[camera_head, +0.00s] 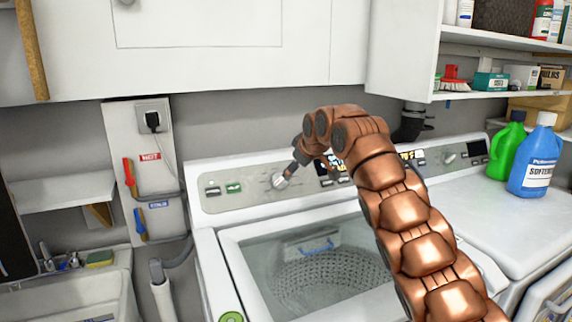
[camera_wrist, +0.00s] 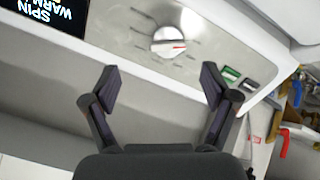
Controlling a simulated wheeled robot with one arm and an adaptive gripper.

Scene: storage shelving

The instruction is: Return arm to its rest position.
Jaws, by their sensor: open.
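My copper-coloured arm reaches up from the lower right of the head view and bends over the washing machine (camera_head: 215,258). My gripper (camera_wrist: 158,88) is open and empty in the wrist view, its two dark fingers spread apart. In the head view the gripper (camera_head: 296,165) is small and partly hidden by my arm, close to the control panel. The panel's white knob (camera_wrist: 168,42) with a red mark lies beyond the fingertips, with nothing between the fingers. In the head view the knob (camera_head: 279,181) appears just below the gripper; I cannot tell whether they touch.
White cabinets (camera_head: 230,60) hang above the washer. Shelves (camera_head: 500,42) with bottles and boxes are at upper right. Green (camera_head: 507,150) and blue (camera_head: 535,160) bottles stand on the machine at right. A sink (camera_head: 80,295) is at lower left. The washer's tub (camera_head: 320,280) shows below the panel.

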